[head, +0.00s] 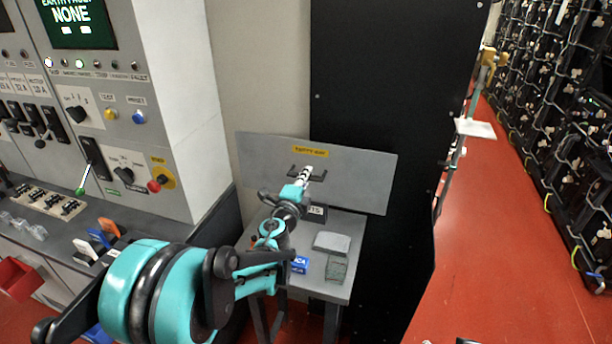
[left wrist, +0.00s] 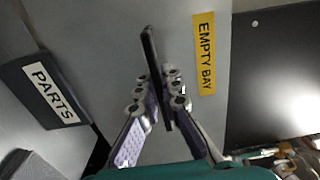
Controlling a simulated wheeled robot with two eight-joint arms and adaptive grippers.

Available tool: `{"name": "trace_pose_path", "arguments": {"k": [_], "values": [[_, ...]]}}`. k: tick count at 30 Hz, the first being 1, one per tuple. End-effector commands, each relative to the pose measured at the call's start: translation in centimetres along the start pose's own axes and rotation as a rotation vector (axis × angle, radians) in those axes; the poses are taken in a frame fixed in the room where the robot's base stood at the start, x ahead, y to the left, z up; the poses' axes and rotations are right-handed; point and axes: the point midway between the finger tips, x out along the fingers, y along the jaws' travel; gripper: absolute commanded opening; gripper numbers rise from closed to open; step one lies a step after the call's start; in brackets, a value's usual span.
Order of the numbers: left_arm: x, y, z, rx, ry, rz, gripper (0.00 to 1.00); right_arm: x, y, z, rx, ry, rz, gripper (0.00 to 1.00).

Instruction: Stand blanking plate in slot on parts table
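The blanking plate (head: 360,180) is a wide grey panel with a yellow EMPTY BAY label and a dark bar handle (head: 294,176). It is upright at the back of the parts table (head: 326,285), slightly tilted in the head view. My left gripper (head: 307,173) reaches over the table, its fingers closed around the handle. In the left wrist view the handle (left wrist: 149,50) runs between the fingertips (left wrist: 160,92), in front of the plate (left wrist: 105,40). A dark block labelled PARTS (head: 318,212) is by the plate's lower edge. Whether that edge sits in a slot is hidden. My right gripper is not in view.
On the table are a grey block (head: 332,242), a clear box (head: 337,270) and a blue box (head: 300,265). A control cabinet (head: 150,60) stands left. A black panel (head: 385,70) is behind. Red floor (head: 500,230) is open at right, beside battery racks (head: 560,100).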

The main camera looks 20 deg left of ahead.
Motion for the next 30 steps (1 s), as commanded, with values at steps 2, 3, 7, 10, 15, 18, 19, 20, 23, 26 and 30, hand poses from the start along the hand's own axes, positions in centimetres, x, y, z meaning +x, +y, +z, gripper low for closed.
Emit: {"name": "trace_pose_path", "arguments": {"k": [2,3,7,10,15,18,19,20,23,26,30], "values": [[0.0,1.1,0.0,0.0,0.0,0.0,0.0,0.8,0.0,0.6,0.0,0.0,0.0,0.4],[0.0,1.5,0.0,0.0,0.0,0.0,0.0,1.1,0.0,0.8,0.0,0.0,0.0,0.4],[0.0,2.8,0.0,0.0,0.0,0.0,0.0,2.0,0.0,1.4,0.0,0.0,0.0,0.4],[0.0,3.7,0.0,0.0,0.0,0.0,0.0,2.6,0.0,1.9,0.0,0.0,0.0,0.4],[0.0,5.3,0.0,0.0,0.0,0.0,0.0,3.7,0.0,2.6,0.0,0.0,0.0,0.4],[-0.1,6.1,0.0,0.0,0.0,0.0,0.0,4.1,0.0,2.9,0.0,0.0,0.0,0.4],[-0.1,6.3,0.0,0.0,0.0,0.0,0.0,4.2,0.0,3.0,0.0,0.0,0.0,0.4],[-0.1,6.5,0.0,0.0,0.0,0.0,0.0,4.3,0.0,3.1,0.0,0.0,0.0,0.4],[-0.1,7.0,0.0,0.0,0.0,0.0,0.0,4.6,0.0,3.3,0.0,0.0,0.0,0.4],[-0.1,7.3,0.0,0.0,0.0,0.0,0.0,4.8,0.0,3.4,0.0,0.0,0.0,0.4],[-0.1,7.5,0.0,0.0,0.0,0.0,0.0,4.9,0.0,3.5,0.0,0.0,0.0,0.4]]}}
